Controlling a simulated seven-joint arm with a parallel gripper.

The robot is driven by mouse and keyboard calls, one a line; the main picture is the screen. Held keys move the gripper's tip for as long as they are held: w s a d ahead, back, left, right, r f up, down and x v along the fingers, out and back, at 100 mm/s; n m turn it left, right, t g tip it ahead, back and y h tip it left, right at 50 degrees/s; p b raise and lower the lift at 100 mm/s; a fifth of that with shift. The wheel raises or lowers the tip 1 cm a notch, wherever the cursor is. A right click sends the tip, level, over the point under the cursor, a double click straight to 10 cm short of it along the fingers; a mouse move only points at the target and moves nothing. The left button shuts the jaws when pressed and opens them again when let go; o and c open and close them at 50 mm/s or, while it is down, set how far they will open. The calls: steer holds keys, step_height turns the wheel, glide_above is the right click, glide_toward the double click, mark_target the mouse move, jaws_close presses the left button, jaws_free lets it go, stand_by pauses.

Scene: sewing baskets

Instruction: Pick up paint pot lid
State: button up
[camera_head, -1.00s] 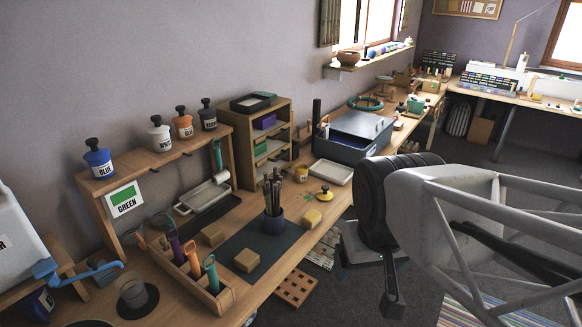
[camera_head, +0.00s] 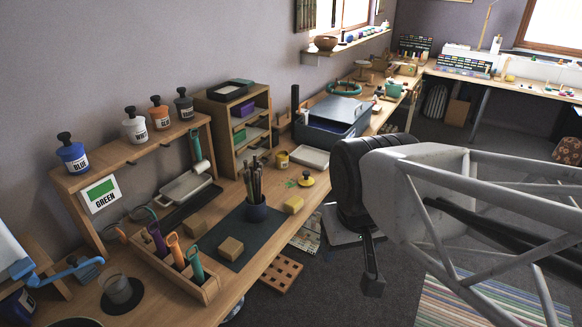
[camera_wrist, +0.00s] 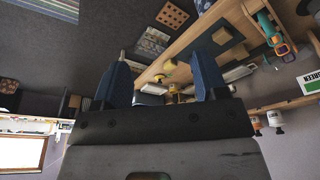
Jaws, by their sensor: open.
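The paint pot lid, a yellow disc with a dark knob (camera_head: 306,179), lies on the workbench near its front edge in the head view. A small yellow pot (camera_head: 282,160) stands just behind it. My gripper (camera_head: 372,285) hangs off the front of the bench, to the right of the lid and apart from it. In the wrist view my gripper (camera_wrist: 162,78) shows two blue fingers spread wide with nothing held between them. Small yellow items (camera_wrist: 169,68) show far off between the fingers; I cannot tell which is the lid.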

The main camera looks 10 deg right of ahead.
stand_by(0.3)
steer(key=w+d+r+n, duration=0.1)
steer(key=w+r+n, duration=0.1)
steer(key=w, duration=0.7)
steer(key=w+d+r+n, duration=0.1)
steer(key=w, duration=0.8)
steer(key=n+g, duration=0.3)
steer(key=n, duration=0.6)
glide_above(305, 172)
steer(key=f, duration=2.7)
steer(key=shift+s+f, duration=0.15)
steer(key=shift+s, duration=0.2)
steer(key=shift+w+f, duration=0.2)
steer(key=shift+f, duration=0.05)
steer(key=shift+f, duration=0.1)
steer(key=shift+f, duration=1.2)
steer(key=shift+f, duration=0.1)
